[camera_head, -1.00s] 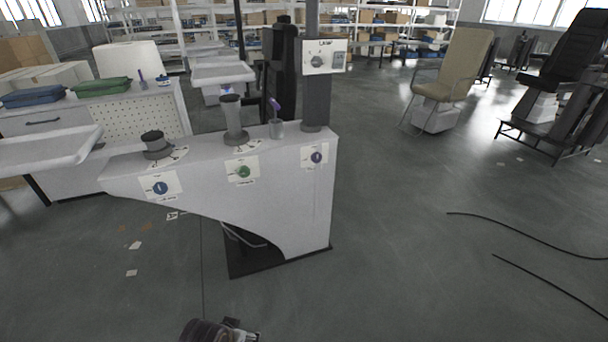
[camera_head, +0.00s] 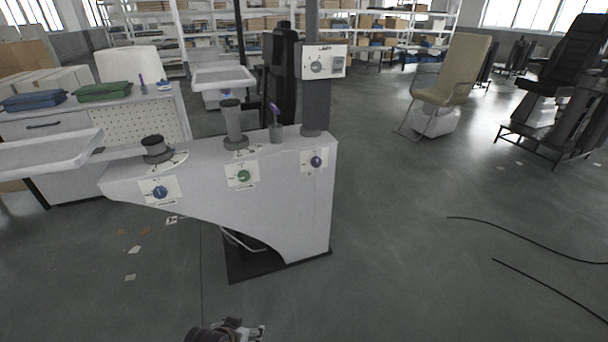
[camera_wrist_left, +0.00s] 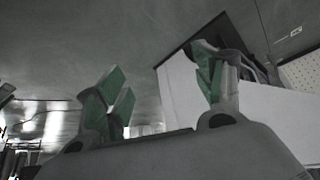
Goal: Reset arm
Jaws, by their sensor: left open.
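My left gripper (camera_head: 250,330) shows at the bottom edge of the head view, in front of the column unit (camera_head: 290,215), well apart from it. In the left wrist view, its green-padded fingers (camera_wrist_left: 160,88) are spread apart with nothing between them. The white side and dark base of the column unit show behind the fingers in that view. The unit carries a blue knob (camera_head: 160,192), a green knob (camera_head: 244,176) and another dark blue knob (camera_head: 316,161) on its front. My right gripper is not in view.
A lamp control box (camera_head: 324,62) sits on the unit's post. A white tray (camera_head: 45,150) juts in at left. A beige chair (camera_head: 455,75) and a black chair (camera_head: 570,60) stand at right. Cables (camera_head: 530,238) lie on the floor. The floor right of the unit is mostly clear.

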